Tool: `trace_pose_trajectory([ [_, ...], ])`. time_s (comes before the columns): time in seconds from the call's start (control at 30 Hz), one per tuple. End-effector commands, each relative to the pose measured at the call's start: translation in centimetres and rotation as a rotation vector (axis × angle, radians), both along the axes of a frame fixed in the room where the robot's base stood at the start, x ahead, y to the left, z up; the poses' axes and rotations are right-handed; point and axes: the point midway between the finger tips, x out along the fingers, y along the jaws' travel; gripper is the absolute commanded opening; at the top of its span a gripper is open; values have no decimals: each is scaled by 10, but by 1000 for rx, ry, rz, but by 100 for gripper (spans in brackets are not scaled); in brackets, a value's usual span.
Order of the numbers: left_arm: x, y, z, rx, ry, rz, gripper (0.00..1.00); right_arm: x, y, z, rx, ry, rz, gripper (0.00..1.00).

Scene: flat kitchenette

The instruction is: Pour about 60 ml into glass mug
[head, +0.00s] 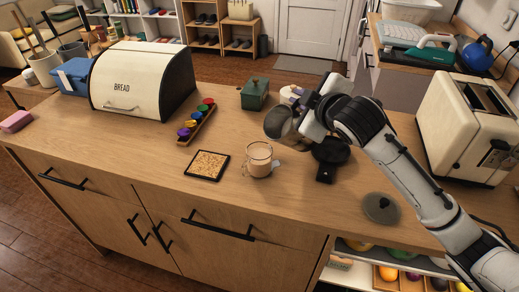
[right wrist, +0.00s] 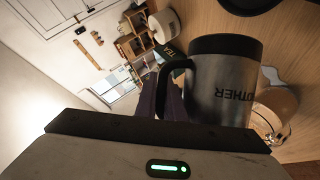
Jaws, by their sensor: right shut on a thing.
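A steel travel mug with a black rim and black handle (head: 284,124) is held by my right gripper (head: 305,118). The right wrist view shows the mug (right wrist: 222,90) with dark letters on its side, and the gripper is shut on its handle. No stream is visible. My left gripper is not in view.
A cork-coloured coaster with a dark edge (head: 207,165) lies left of the glass mug. A capsule rack (head: 197,122), bread box (head: 140,82) and green tin (head: 254,94) stand behind. A toaster (head: 465,125) and a grey disc (head: 381,208) are right.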

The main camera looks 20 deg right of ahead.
Motion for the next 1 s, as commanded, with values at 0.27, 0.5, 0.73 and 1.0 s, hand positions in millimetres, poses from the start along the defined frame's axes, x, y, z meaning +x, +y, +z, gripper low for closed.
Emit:
trace_pose_trajectory([
  [0.27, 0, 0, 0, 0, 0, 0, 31, 0, 0, 2, 1, -4, 0, 0],
  [0.5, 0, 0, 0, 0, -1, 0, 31, 0, 0, 2, 1, -4, 0, 0],
  [0.73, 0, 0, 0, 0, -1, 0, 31, 0, 0, 2, 2, -4, 0, 0],
  [1.0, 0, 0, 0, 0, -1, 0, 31, 1, -9, -10, 120, 14, -2, 0],
])
